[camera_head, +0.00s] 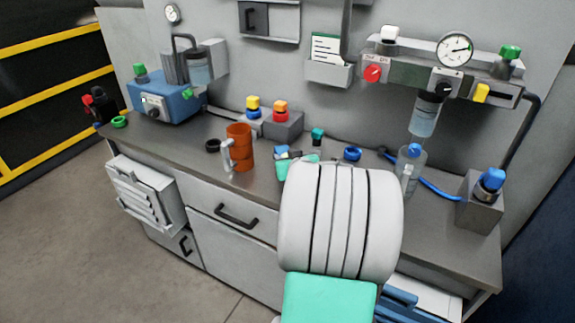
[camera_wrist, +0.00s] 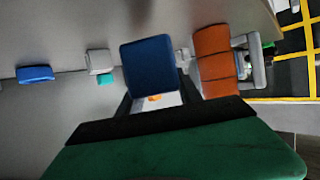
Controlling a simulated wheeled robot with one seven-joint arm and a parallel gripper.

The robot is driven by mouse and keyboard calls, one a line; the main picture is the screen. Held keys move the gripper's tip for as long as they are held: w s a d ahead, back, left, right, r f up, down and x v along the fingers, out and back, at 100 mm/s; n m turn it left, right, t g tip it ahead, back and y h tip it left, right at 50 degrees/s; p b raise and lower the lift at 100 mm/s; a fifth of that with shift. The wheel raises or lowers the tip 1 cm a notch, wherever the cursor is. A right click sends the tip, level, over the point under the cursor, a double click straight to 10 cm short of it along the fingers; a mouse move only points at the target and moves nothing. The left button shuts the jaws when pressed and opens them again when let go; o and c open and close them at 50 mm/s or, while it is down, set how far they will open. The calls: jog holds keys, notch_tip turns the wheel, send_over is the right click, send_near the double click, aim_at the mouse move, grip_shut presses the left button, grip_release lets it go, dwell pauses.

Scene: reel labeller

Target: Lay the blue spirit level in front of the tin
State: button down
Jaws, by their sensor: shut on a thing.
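A blue block, which I take as the spirit level (camera_wrist: 150,64), is held between the dark fingers of my gripper (camera_wrist: 155,98) in the wrist view. In the head view a small blue piece of it (camera_head: 281,149) shows at my gripper (camera_head: 288,155), which is partly hidden by my own arm. An orange ribbed cylinder with a grey handle, probably the tin (camera_head: 240,150), stands on the bench just left of my gripper. It also shows in the wrist view (camera_wrist: 213,62), right of the blue block. I cannot tell the gap between block and bench.
The grey bench (camera_head: 190,148) has bare room near its front edge, left of the orange cylinder. A black ring (camera_head: 212,146) lies beside the cylinder. Grey blocks with coloured knobs (camera_head: 283,125) stand behind. A clear bottle (camera_head: 411,168) and blue ring (camera_head: 352,153) are right.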

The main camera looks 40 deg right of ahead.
jog(key=shift+w+d+f, duration=0.15)
jog(key=shift+w+f, duration=0.15)
jog(key=shift+f, duration=0.05)
jog(key=shift+w+f+b, duration=0.1)
jog(key=shift+f+b, duration=0.25)
jog(key=shift+f, duration=1.5)
jog(key=c, duration=0.8)
grip_release()
jog(key=shift+r, duration=0.1)
